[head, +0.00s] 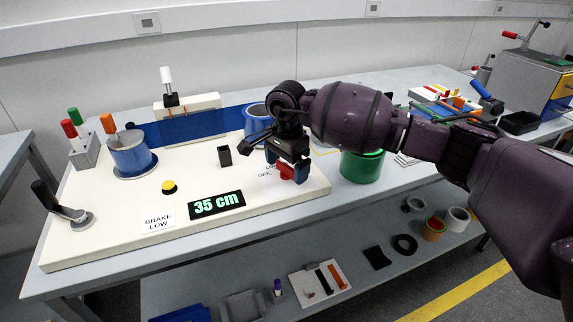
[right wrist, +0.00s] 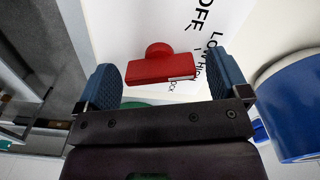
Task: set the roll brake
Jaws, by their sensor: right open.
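The red brake knob (head: 287,172) sits at the right end of the cream panel (head: 120,240). In the right wrist view the knob (right wrist: 162,68) is a red bar with a round boss and a white mark at its right end. Black print beside it reads OFF and LOW, with smaller words partly hidden. My right gripper (head: 286,164) is over the knob, open, with its blue pads apart on either side of it and no clear contact. A label (head: 158,221) reads BRAKE LOW. A display (head: 217,205) reads 35 cm. My left gripper is out of view.
A blue web (head: 195,127) runs between the left blue roll (head: 131,155) and another roll (head: 257,116) behind my right gripper. A green cylinder (head: 362,166) stands right of the panel. A yellow button (head: 169,187) and black-handled crank (head: 62,208) are to the left.

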